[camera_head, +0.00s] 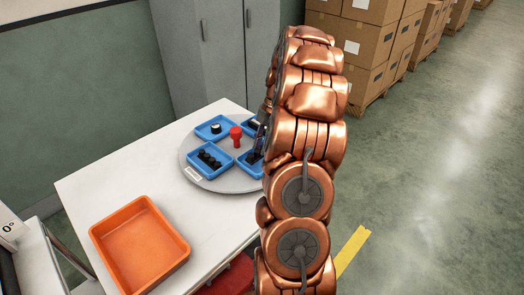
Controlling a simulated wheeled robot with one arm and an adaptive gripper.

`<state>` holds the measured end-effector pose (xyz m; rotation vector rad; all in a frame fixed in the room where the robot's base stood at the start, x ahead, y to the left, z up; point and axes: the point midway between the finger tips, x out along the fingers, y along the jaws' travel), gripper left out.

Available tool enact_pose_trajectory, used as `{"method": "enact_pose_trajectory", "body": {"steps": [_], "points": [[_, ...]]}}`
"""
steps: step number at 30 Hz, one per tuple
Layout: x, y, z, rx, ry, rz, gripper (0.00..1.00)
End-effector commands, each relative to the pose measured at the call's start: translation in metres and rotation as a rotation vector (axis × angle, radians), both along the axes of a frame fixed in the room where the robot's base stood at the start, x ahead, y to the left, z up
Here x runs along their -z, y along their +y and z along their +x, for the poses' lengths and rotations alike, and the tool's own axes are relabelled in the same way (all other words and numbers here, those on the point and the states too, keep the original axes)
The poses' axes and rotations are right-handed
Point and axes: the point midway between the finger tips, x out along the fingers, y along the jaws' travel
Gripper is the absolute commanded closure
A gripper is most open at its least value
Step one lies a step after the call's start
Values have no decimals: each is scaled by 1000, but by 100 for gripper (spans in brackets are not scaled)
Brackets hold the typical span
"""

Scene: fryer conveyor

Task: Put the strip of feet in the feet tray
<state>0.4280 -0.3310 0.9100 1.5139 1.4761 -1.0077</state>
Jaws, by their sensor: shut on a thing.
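A round grey turntable (226,185) on the white table holds several blue trays around a red knob (236,136). The front-left blue tray (194,166) holds a row of small black pieces (210,158). I cannot tell whether they are the strip of feet, or which tray is the feet tray. My gripper (260,140), dark and mostly hidden behind my copper-coloured arm, is at the turntable's right side, over or in the right blue tray (245,169). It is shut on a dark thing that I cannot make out.
An empty orange bin (140,245) stands at the table's front left. The back-left blue tray (203,132) holds a black-and-white round piece (215,128). Grey cabinets (205,50) stand behind the table, with stacked cartons (370,45) at the back right.

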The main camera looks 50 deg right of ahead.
Motion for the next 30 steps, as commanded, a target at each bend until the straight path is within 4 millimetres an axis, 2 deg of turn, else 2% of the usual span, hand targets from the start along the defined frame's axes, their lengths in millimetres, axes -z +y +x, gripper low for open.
{"method": "enact_pose_trajectory", "body": {"steps": [9, 28, 29, 30], "points": [[27, 0, -1, 0, 1, 0, 100], [37, 0, 0, -1, 1, -1, 100], [36, 0, 0, -1, 1, -1, 75], [35, 0, 0, -1, 1, -1, 71]]}}
